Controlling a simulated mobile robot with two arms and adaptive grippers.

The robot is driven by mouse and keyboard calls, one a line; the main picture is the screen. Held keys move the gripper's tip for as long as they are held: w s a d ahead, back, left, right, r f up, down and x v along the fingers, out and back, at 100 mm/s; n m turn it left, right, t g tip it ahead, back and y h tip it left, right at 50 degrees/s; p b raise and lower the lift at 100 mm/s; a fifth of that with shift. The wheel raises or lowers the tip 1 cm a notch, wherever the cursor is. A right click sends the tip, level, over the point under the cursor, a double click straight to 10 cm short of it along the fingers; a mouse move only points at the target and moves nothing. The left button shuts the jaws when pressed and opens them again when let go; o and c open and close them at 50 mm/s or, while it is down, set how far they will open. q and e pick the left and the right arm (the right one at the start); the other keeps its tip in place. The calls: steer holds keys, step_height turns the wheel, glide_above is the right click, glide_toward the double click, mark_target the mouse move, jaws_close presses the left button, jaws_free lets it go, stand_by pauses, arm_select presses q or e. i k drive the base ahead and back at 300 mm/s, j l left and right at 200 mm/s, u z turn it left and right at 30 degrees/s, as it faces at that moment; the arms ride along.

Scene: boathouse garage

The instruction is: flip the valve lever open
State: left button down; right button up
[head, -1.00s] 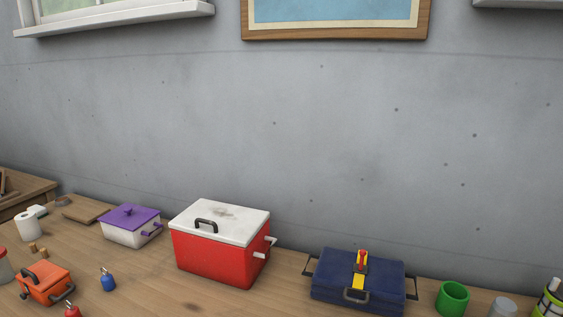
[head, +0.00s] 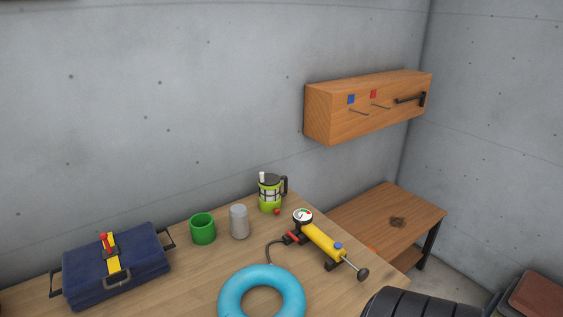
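A yellow hand pump (head: 323,241) lies on the workbench, right of centre in the head view. It has a round gauge (head: 303,216) at its far end, a blue knob on top and a rod with a dark handle at its near right end. A small red lever (head: 292,238) sits at the pump's left side, beside a dark hose. The hose curves down toward the blue ring. The lever is too small to tell whether it is open or closed. Neither of my grippers is in view.
A blue swim ring (head: 262,299) lies in front of the pump. A green cup (head: 203,229), grey can (head: 239,221), lime press (head: 270,194) and navy toolbox (head: 137,272) stand to the left. A wooden wall box (head: 322,114) hangs above a low table (head: 386,213).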

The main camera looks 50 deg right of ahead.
mark_target(289, 233)
steer(key=z, duration=1.85)
